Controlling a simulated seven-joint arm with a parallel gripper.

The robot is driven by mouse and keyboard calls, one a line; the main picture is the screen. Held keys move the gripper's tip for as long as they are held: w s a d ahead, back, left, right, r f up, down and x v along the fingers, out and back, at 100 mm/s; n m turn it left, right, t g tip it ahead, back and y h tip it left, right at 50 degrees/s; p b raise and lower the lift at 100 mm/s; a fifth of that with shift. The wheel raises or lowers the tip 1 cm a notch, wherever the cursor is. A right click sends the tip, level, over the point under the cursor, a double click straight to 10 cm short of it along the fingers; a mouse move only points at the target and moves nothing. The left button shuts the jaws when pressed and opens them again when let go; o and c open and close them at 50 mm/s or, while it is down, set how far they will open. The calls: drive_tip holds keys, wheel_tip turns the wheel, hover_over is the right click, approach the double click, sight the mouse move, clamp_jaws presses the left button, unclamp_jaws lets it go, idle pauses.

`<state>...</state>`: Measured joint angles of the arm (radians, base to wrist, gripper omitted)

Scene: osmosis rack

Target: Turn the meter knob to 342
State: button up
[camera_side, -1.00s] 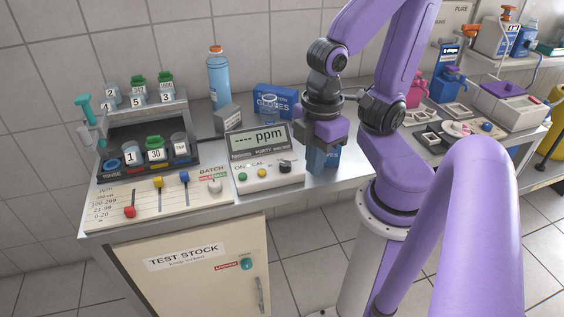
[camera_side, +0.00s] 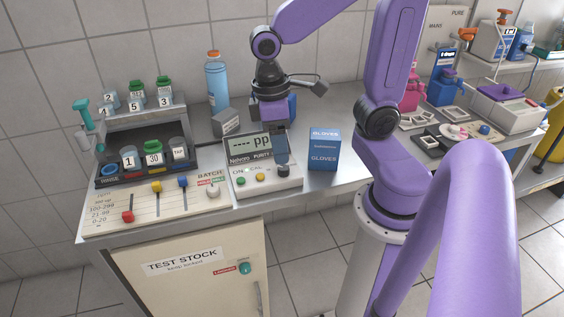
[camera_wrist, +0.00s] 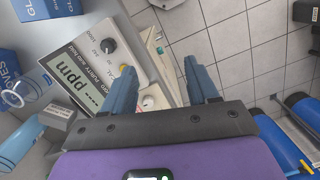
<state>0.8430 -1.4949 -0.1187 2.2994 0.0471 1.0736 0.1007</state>
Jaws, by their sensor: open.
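The meter (camera_side: 265,181) stands on the bench. My gripper (camera_side: 282,150) points down over the right part of the meter, apart from the knob as far as I can tell.
A blue gloves box (camera_side: 324,150) stands right of the meter; another is partly hidden behind my gripper. A grey block (camera_side: 226,122) and blue bottle (camera_side: 217,82) stand behind. The slider panel (camera_side: 150,205) and jar rack (camera_side: 147,172) are at the left.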

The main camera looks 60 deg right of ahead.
drive_tip(key=w+d+m+g, duration=0.2)
drive_tip(key=w+d+m, duration=0.4)
drive_tip(key=w, duration=0.1)
drive_tip(key=m+y, duration=0.2)
drive_tip(key=m, duration=0.4)
approach(283, 167)
drive_tip(key=shift+g+y, duration=0.3)
drive_tip(key=x, duration=0.8)
drive_tip(key=shift+w+d+f, duration=0.1)
drive_tip(key=shift+d+f, duration=0.05)
drive_tip(key=shift+f, duration=0.2)
drive_tip(key=c, duration=1)
